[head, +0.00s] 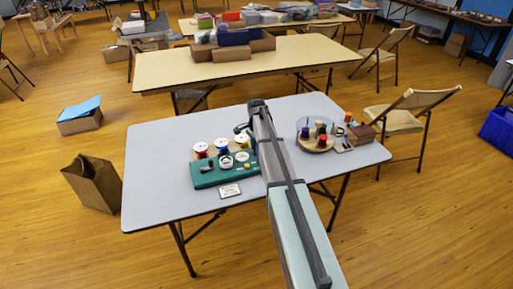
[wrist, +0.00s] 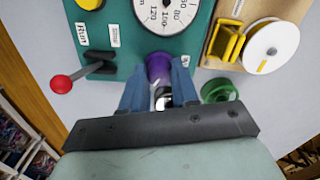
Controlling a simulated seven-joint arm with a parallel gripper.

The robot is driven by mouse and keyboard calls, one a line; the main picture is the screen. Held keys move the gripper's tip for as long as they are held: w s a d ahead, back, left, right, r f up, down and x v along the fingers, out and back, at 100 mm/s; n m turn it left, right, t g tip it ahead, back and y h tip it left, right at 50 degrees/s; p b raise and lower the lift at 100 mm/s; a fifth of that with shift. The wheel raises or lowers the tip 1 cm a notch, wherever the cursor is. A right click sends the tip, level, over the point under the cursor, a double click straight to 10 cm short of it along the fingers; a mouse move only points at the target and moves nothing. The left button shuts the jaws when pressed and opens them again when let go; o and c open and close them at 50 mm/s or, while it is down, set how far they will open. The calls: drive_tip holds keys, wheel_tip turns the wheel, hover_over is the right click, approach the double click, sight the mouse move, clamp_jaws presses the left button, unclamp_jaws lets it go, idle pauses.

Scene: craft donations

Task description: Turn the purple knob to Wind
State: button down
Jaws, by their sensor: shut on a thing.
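The purple knob (wrist: 158,66) sits on the teal panel (wrist: 118,42) in the wrist view. My gripper (wrist: 160,76) is shut on it, with one blue-grey finger on each side. The knob's pointer and most of its position labels are hidden or too small to read. A small white label (wrist: 187,60) shows beside the right finger, its text unclear. In the head view the teal control box (head: 207,180) stands on the grey table, and my arm reaches over the table beside it; the knob cannot be made out there.
A red-balled lever (wrist: 62,84) stands left of the knob near Run and Stop labels. A round dial (wrist: 165,12) is above the knob. A green ring-like piece (wrist: 218,90) and a white spool (wrist: 270,45) lie to the right. A round tray (head: 303,143) is right of my arm.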

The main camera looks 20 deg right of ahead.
drive_tip(key=shift+n, duration=0.3)
drive_tip(key=n, duration=0.5)
drive_tip(key=shift+n, duration=0.3)
drive_tip(key=n, duration=0.5)
drive_tip(key=shift+n, duration=0.3)
drive_tip(key=n, duration=1.1)
drive_tip(key=shift+n, duration=0.3)
drive_tip(key=c, duration=0.8)
unclamp_jaws()
drive_tip(key=shift+c, duration=0.2)
